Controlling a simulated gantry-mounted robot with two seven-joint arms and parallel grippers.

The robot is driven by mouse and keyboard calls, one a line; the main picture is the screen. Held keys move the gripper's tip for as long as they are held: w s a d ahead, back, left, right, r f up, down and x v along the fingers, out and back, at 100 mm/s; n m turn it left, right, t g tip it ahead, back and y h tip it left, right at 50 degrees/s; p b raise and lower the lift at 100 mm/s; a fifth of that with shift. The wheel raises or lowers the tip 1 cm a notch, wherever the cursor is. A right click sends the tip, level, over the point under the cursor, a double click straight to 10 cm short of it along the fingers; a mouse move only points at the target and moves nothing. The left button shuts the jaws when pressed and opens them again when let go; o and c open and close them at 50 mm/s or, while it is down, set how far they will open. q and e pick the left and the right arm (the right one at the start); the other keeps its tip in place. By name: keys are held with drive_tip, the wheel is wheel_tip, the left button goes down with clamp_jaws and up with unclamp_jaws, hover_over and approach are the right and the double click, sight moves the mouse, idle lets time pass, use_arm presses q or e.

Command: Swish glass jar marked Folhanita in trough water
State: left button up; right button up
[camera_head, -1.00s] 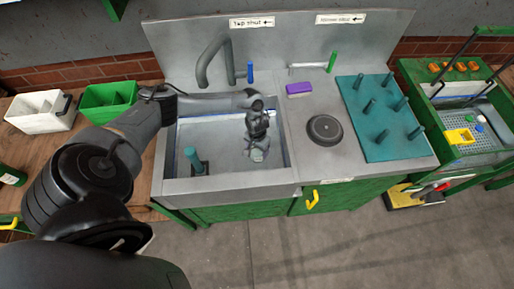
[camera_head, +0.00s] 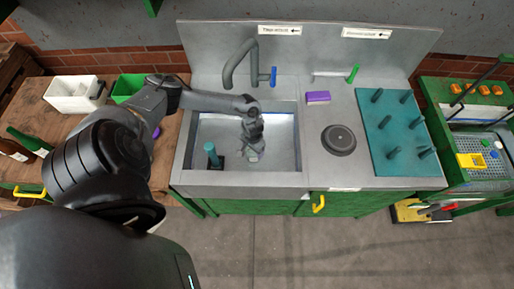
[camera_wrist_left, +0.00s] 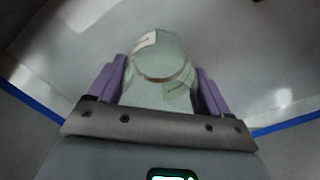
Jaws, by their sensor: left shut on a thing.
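My left gripper (camera_head: 252,143) reaches down into the metal trough (camera_head: 184,160) set in the sink bench. In the left wrist view its two purple fingers (camera_wrist_left: 163,90) are shut on a pale, clear glass jar (camera_wrist_left: 160,62). The jar carries small whitish labels, whose writing I cannot read. In the head view the jar (camera_head: 253,155) shows small and partly hidden under the gripper, low inside the trough. I cannot tell how deep it sits in the water. My right gripper is not in view.
A teal upright brush (camera_head: 212,156) stands in the trough's left part. A tap (camera_head: 240,62) with a blue handle rises behind. Right of the trough are a purple sponge (camera_head: 318,97), a round dark disc (camera_head: 338,139) and a teal peg rack (camera_head: 398,166).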

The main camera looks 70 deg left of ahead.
use_arm(q)
drive_tip(key=shift+w+d+b, duration=0.15)
drive_tip(key=shift+w+d, duration=0.45)
drive_tip(key=shift+w, duration=0.6)
drive_tip(key=shift+w+d+b, duration=0.1)
drive_tip(key=shift+w+d, duration=0.45)
drive_tip(key=shift+w, duration=0.7)
drive_tip(key=shift+w+d+b, duration=0.15)
drive_tip(key=shift+w+d, duration=0.45)
drive_tip(key=shift+w, duration=0.6)
drive_tip(key=shift+s+a+r+p, duration=0.1)
drive_tip(key=shift+s+a+p, duration=0.1)
drive_tip(key=shift+s+p, duration=0.3)
drive_tip(key=s+p, duration=0.1)
drive_tip(key=s+a+p, duration=0.1)
drive_tip(key=s, duration=0.1)
drive_tip(key=s+a+p, duration=0.1)
drive_tip(key=shift+s, duration=0.25)
drive_tip(key=shift+s+a+p, duration=0.55)
drive_tip(key=shift+s+p, duration=0.15)
drive_tip(key=shift+s, duration=0.2)
drive_tip(key=shift+w+d+b, duration=0.3)
drive_tip(key=shift+w+d, duration=0.3)
drive_tip(key=shift+w, duration=0.6)
drive_tip(key=shift+w+d+b, duration=0.3)
drive_tip(key=shift+w+d, duration=0.25)
drive_tip(key=shift+w, duration=0.7)
drive_tip(key=shift+w+d+b, duration=0.3)
drive_tip(key=shift+w+d, duration=0.3)
drive_tip(key=shift+w, duration=0.6)
